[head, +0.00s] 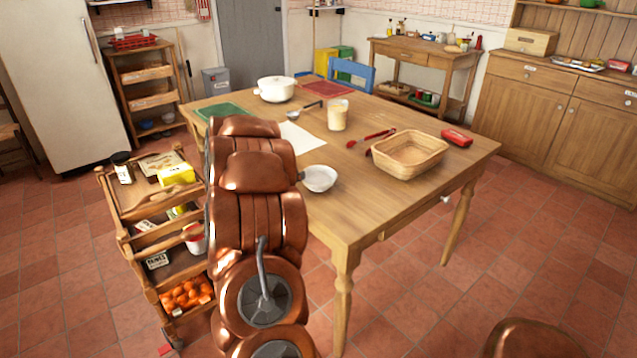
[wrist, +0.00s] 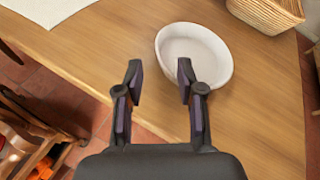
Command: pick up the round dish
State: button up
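The round dish (head: 320,178) is a small white bowl on the wooden table, near its front left edge in the head view. In the wrist view the round dish (wrist: 194,55) lies upright, just beyond and to the right of the fingertips. My gripper (wrist: 159,70) is open and empty, its fingers spread above the table edge. The right fingertip overlaps the dish's near left rim in the picture; I cannot tell whether they touch. In the head view my arm hides the gripper's fingers.
A wicker basket (head: 408,155) stands right of the dish; it also shows in the wrist view (wrist: 266,12). White paper (head: 299,138), a jar (head: 337,115), red tongs (head: 372,138) and a white pot (head: 276,89) are on the table. A wooden cart (head: 128,212) stands left of my arm.

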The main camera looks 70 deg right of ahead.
aim_at(319, 181)
jog(key=shift+x, duration=0.8)
jog(key=shift+p+x, duration=0.35)
jog(key=shift+x, duration=1.75)
grip_shut()
